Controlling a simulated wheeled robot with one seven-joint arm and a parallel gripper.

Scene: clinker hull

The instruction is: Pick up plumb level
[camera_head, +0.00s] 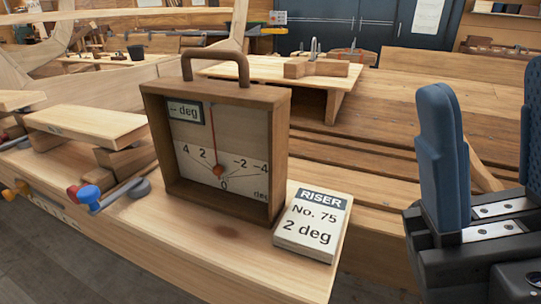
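The plumb level (219,144) is a wooden box with an open front, standing upright on a light wooden bench top (180,255). Its dial face shows degree marks, a red pointer and a small "-- deg" display. A brown arched handle (215,56) rises from its top. My gripper (486,134) is at the right edge, with blue padded fingers on a dark body. Its fingers are apart with a gap between them, and nothing is between them. It is to the right of the level and does not touch it. Part of it is cut off by the frame.
A white riser card block (310,226) reading "No. 75, 2 deg" lies right beside the level. Blue and red clamp handles (90,195) and a light board (88,124) are at left. Wooden planks (390,135) and a small raised table (275,70) stand behind.

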